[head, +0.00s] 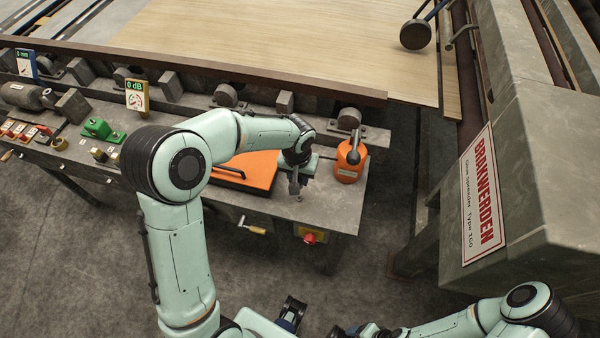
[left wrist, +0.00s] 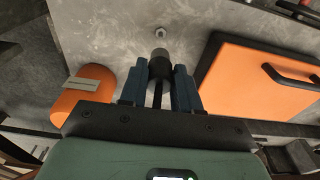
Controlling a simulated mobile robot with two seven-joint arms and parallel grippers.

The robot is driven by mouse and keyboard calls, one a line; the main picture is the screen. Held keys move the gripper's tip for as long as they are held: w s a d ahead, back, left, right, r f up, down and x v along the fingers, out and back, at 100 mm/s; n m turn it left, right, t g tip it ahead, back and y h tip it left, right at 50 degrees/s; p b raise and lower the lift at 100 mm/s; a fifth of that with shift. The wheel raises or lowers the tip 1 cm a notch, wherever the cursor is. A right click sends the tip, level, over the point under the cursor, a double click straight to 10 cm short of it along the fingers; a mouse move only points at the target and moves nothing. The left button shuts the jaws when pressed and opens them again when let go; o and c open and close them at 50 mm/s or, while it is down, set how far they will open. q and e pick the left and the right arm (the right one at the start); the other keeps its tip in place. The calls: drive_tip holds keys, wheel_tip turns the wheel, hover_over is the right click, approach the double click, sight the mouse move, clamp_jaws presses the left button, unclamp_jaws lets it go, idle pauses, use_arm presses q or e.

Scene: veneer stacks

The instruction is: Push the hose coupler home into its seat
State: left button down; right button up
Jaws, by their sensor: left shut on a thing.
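The dark cylindrical hose coupler (left wrist: 160,66) is between the blue fingertips of my left gripper (left wrist: 160,72), which is shut on it. A thin black hose runs back from it between the fingers. A small metal fitting (left wrist: 160,32), apparently the seat, stands on the grey bench top ahead of the coupler, with bare surface showing between them in the left wrist view. In the head view my left gripper (head: 297,184) points down near the bench's right front corner, and the fitting (head: 299,198) shows just below it. My right arm is at the bottom edge; its finger state is unclear.
An orange can (head: 350,163) stands right of my left gripper, and an orange case (head: 248,171) with a black handle lies left of it. A red button box (head: 309,237) hangs on the bench front. A grey machine (head: 500,190) stands at right, across open floor.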

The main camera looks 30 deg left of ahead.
use_arm(q)
drive_tip(key=shift+s+f+b, duration=0.1)
drive_tip(key=shift+f+b, duration=0.3)
drive_tip(key=shift+f, duration=0.45)
wheel_tip(320, 180, down, 3)
drive_tip(key=shift+r+b, duration=0.2)
drive_tip(key=shift+b, duration=0.7)
drive_tip(key=shift+f+b, duration=0.55)
drive_tip(key=shift+f, duration=0.1)
use_arm(e)
drive_tip(key=shift+s+f, duration=0.25)
drive_tip(key=shift+f, duration=0.4)
drive_tip(key=shift+s+f, duration=0.2)
drive_tip(key=shift+f, duration=0.5)
drive_tip(key=shift+s+f, duration=0.25)
drive_tip(key=shift+f, duration=0.4)
use_arm(q)
drive_tip(key=shift+f+b, duration=1.05)
drive_tip(key=shift+f, duration=0.15)
use_arm(e)
drive_tip(key=shift+s+f, duration=0.25)
drive_tip(key=shift+f, duration=0.85)
use_arm(q)
drive_tip(key=c, duration=0.7)
unclamp_jaws()
drive_tip(key=shift+c, duration=0.2)
use_arm(e)
drive_tip(key=shift+r, duration=0.1)
